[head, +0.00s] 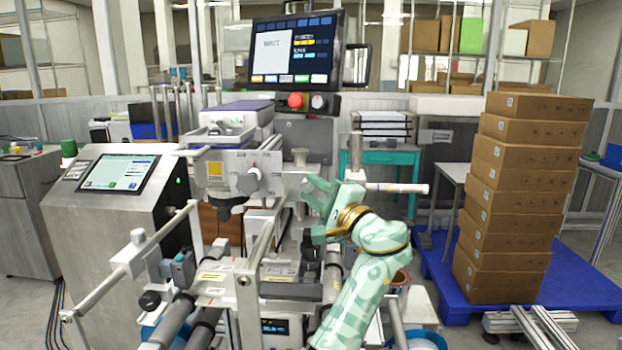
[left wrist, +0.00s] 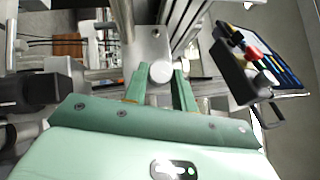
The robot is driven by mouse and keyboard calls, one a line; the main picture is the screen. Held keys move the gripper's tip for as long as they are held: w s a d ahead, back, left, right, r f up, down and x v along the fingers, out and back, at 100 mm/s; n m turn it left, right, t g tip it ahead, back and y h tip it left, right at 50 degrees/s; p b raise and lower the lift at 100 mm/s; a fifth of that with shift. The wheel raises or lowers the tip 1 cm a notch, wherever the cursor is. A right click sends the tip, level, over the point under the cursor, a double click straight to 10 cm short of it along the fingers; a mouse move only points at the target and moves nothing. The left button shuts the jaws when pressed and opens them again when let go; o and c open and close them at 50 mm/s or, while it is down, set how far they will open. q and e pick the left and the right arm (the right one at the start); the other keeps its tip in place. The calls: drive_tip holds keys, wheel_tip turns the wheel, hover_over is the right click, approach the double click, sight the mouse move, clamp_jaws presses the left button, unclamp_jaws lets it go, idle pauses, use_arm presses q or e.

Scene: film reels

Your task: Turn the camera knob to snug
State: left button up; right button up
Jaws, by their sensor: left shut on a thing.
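My left gripper (head: 308,190) reaches in on a green patterned arm, its fingers at the middle of the machine. In the left wrist view its two green fingers (left wrist: 160,83) stand on either side of a pale round knob (left wrist: 161,71) and are shut on it. A metal plate (left wrist: 152,43) lies behind the knob. In the head view the gripped knob is hidden behind the fingers. Its turning mark cannot be made out. My right gripper is in neither view.
A monitor (head: 290,50) with a red button (head: 295,100) stands above. Metal rollers and rails fill the lower left. Stacked boxes (head: 520,190) stand on a blue pallet (head: 570,290) at right.

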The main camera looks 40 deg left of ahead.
use_arm(q)
drive_tip(key=shift+m+t+y, duration=0.3)
drive_tip(key=shift+m, duration=0.3)
drive_tip(key=shift+f, duration=0.2)
drive_tip(key=o, duration=1)
drive_tip(key=v, duration=1.6)
drive_tip(key=shift+f, duration=0.2)
drive_tip(key=shift+s+d+r, duration=0.1)
